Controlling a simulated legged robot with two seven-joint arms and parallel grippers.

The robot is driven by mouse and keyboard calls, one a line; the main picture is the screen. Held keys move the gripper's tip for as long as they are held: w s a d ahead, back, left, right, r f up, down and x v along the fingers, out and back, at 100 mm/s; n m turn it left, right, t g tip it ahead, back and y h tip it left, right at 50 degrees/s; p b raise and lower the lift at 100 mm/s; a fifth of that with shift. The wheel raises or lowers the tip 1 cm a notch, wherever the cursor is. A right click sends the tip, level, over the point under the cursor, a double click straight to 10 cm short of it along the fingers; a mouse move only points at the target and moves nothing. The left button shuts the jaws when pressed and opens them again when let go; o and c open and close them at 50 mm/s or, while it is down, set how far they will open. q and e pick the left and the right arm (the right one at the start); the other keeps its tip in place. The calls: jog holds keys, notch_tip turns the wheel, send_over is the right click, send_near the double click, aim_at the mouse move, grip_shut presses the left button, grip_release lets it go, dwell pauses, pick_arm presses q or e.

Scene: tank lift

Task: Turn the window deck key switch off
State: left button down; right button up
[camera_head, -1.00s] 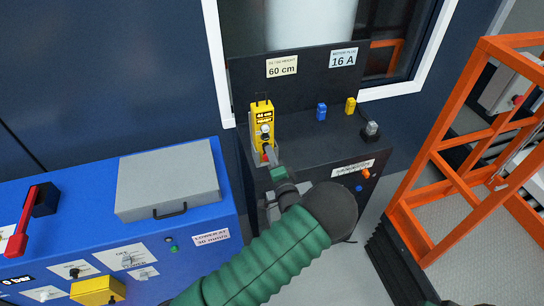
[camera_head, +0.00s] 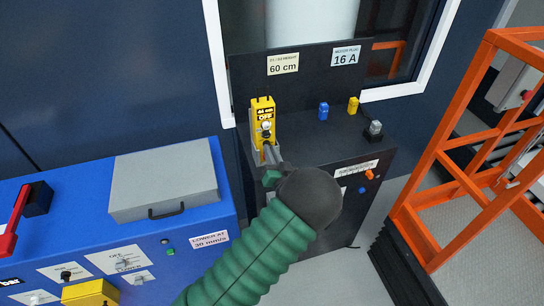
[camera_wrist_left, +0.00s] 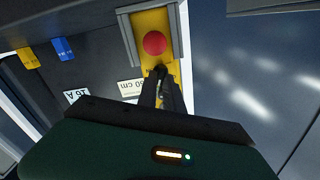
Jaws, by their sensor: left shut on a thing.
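The yellow switch box (camera_head: 262,106) stands on the dark window deck in the head view, with a small dark display and a pale round part on its front. The display's lower line seems to read OFF. In the wrist view the box (camera_wrist_left: 147,20) shows a round red button (camera_wrist_left: 155,43). My left gripper (camera_head: 270,152) reaches the lower front of the box. Its fingers (camera_wrist_left: 161,75) are closed together just beside the red button, shut on what seems to be the key; the key itself is mostly hidden. My right gripper is not in view.
The dark deck (camera_head: 310,145) carries a blue plug (camera_head: 323,111), a yellow plug (camera_head: 353,105) and a grey connector (camera_head: 374,130). A blue cabinet (camera_head: 215,265) with a grey lidded box (camera_head: 163,183) stands left. An orange frame (camera_head: 440,160) stands right.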

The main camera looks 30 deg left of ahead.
pick_arm(q)
jog(key=shift+f+n+b, duration=0.2)
jog(key=shift+n+b, duration=0.45)
jog(key=shift+n, duration=0.5)
jog(key=shift+f+n+b, duration=0.15)
jog(key=shift+n+b, duration=0.5)
jog(key=shift+n, duration=0.5)
jog(key=shift+d, duration=0.1)
